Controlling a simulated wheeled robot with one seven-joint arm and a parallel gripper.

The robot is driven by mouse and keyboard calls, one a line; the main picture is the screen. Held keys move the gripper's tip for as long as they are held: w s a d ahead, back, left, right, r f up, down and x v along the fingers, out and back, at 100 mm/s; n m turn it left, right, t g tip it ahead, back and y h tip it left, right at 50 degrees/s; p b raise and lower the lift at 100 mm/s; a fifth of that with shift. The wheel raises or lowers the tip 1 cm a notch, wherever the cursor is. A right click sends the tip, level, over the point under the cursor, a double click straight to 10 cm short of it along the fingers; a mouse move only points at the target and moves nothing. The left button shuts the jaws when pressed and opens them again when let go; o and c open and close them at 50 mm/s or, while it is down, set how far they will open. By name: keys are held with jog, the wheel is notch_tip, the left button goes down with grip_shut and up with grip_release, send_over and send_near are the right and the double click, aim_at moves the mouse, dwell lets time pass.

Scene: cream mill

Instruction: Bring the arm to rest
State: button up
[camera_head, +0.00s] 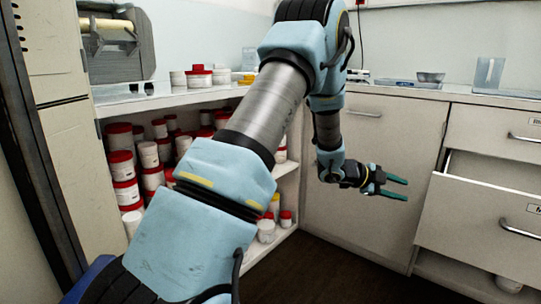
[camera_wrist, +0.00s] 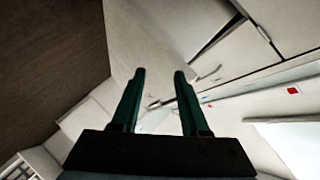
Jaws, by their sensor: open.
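My gripper (camera_head: 396,187) is at the end of my light-blue arm, in front of the closed cabinet door in the head view. Its two green fingers are apart and nothing is between them. In the wrist view my gripper (camera_wrist: 158,75) also shows open and empty, with dark floor at the left and cabinet fronts beyond the fingers. My arm reaches across the middle of the head view and hides part of the shelves and counter.
An open drawer (camera_head: 478,215) juts out to the right of my gripper. Shelves at left hold several red-lidded white jars (camera_head: 123,165). The counter (camera_head: 500,98) carries a clear beaker (camera_head: 488,73) and a small bowl (camera_head: 430,77). The dark floor (camera_head: 325,275) below is clear.

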jog(key=w+a+r+n+t+y, duration=0.1)
jog(key=w+a+n+t+y, duration=0.2)
jog(key=a, duration=0.5)
jog(key=w+a+n+t+y, duration=0.1)
jog(key=a+n+y, duration=0.1)
jog(key=a+n, duration=0.4)
jog(key=w+a+r+n+t+y, duration=0.1)
jog(key=w+a+n+t+y, duration=0.15)
jog(key=a, duration=0.65)
jog(key=s+a+n+g+y, duration=0.1)
jog(key=s+a+n+y, duration=0.25)
jog(key=a, duration=0.35)
jog(key=s+a+n+g+y, duration=0.1)
jog(key=s+a+n+y, duration=0.1)
jog(key=s+a+n, duration=0.4)
jog(key=s+a+f+n+g, duration=0.1)
jog(key=s+a+n+g, duration=0.5)
jog(key=s, duration=0.7)
notch_tip(320, 180, up, 28)
jog(key=a+m+t+p, duration=0.1)
jog(key=p, duration=2.7)
jog(key=shift+f+t+y, duration=0.15)
jog(key=shift+t+y, duration=0.15)
jog(key=shift+t, duration=0.05)
